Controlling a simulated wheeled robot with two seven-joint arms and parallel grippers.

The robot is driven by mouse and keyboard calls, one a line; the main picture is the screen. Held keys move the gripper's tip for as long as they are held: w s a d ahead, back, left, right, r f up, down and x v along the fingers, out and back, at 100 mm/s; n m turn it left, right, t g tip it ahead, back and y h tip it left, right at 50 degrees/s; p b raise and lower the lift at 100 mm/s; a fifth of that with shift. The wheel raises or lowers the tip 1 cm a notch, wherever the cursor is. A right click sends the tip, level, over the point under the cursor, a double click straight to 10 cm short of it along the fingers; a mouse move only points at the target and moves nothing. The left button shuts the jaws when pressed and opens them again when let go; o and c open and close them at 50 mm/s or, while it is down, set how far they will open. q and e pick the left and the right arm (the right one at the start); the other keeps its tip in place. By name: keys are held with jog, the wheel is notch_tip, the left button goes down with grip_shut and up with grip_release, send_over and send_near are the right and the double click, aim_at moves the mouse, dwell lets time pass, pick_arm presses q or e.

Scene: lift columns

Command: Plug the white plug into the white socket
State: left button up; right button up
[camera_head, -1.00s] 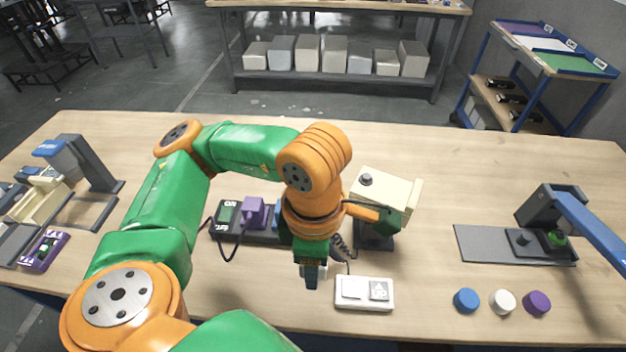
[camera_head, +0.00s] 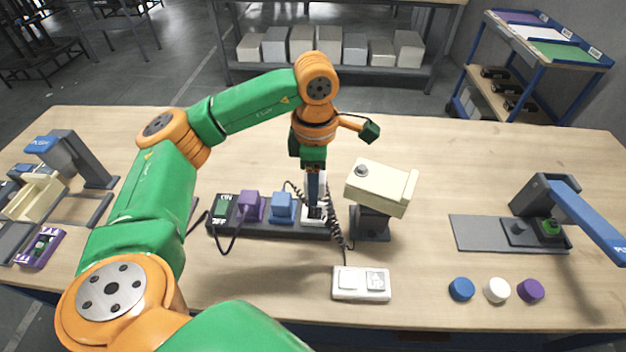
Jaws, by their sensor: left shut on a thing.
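My left gripper (camera_head: 314,205) points straight down over the right end of a dark power strip (camera_head: 232,230). It is shut on the white plug (camera_head: 318,212), which shows only in part between and beside the fingers. The plug is at the white socket (camera_head: 311,221) on the strip. The fingers and plug cover most of this socket, and I cannot tell whether the plug is fully seated. A dark coiled cord (camera_head: 334,225) hangs beside the gripper. My right gripper is not in view.
A purple plug (camera_head: 251,205) and a blue plug (camera_head: 282,207) stand on the strip to the left. A cream-headed device (camera_head: 380,187) stands close on the right. A white two-button box (camera_head: 361,284) lies in front. Blue, white and purple discs lie at right.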

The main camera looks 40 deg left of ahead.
pick_arm(q)
jog(key=shift+w+a, duration=0.4)
jog(key=shift+w, duration=0.15)
jog(key=b, duration=0.5)
send_over(313, 216)
notch_tip(313, 216, down, 5)
jog(key=shift+w+f, duration=0.15)
jog(key=shift+f, duration=0.05)
jog(key=shift+f+b, duration=0.35)
jog(key=shift+f, duration=0.4)
jog(key=shift+f+b, duration=0.55)
jog(key=shift+f, duration=0.05)
grip_shut()
jog(key=o, duration=1.1)
grip_release()
jog(key=shift+c, duration=0.2)
jog(key=shift+o, duration=1.3)
jog(key=shift+f, duration=0.15)
